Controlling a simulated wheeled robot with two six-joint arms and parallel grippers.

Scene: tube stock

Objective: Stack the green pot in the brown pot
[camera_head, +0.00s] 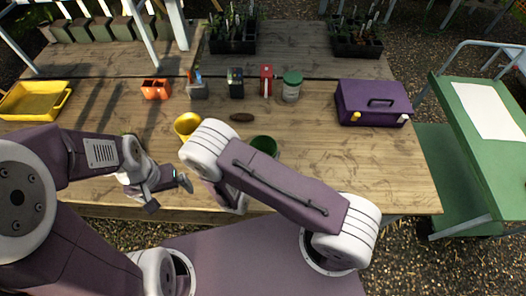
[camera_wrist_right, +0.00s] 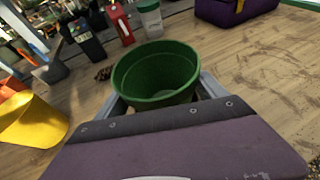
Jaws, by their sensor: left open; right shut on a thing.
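The green pot (camera_head: 265,145) is partly hidden behind my right arm in the head view. In the right wrist view, the green pot (camera_wrist_right: 157,72) is upright and open at the top, between the grey fingers of my right gripper (camera_wrist_right: 162,95). My right gripper is shut on it. I cannot tell whether its base touches the table. My left gripper (camera_head: 170,194) is open and empty, near the table's front edge at the left. I cannot make out a brown pot in either view; my arms cover part of the table.
A yellow pot (camera_head: 187,124) stands left of the green pot, with a small dark brown object (camera_head: 241,117) behind. An orange container (camera_head: 155,89), a lidded jar (camera_head: 291,86) and a purple toolbox (camera_head: 373,101) stand further back. A yellow tray (camera_head: 35,99) is far left. The table's front right is clear.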

